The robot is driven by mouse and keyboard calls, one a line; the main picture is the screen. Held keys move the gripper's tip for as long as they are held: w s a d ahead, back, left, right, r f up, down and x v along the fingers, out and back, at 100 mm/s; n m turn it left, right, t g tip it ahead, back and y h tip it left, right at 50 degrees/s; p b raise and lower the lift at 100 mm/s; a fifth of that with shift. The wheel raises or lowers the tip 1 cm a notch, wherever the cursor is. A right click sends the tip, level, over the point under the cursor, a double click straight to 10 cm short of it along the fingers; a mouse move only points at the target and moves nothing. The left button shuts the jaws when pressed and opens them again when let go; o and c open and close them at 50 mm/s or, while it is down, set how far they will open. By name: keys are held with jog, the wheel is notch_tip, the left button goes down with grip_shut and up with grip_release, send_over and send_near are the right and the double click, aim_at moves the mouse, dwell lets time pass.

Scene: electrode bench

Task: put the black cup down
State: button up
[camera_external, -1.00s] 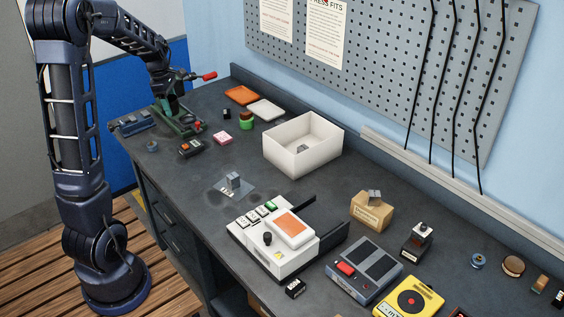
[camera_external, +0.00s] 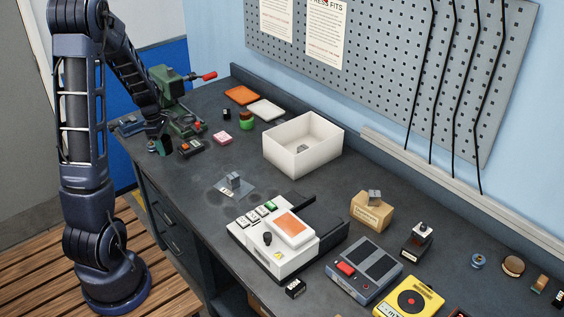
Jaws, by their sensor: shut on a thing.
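My gripper (camera_external: 158,146) is at the far left end of the bench, low over the bench top near its front edge. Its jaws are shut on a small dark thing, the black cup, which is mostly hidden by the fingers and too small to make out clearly. I cannot tell whether the cup touches the bench.
A green vise (camera_external: 186,124) stands just behind my gripper. A dark box with red parts (camera_external: 191,149) and a pink block (camera_external: 222,139) lie to the right. A white bin (camera_external: 304,145) stands farther right. Bare bench top (camera_external: 190,172) lies in front of the dark box.

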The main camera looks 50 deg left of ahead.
aim_at(169, 165)
jog(key=shift+f, duration=3.05)
jog(key=shift+f, duration=0.15)
jog(key=o, duration=1)
jog(key=r, duration=0.4)
jog(key=s+a+r, duration=0.1)
jog(key=r, duration=0.7)
jog(key=shift+s+a+r, duration=0.1)
jog(key=shift+s+a, duration=0.05)
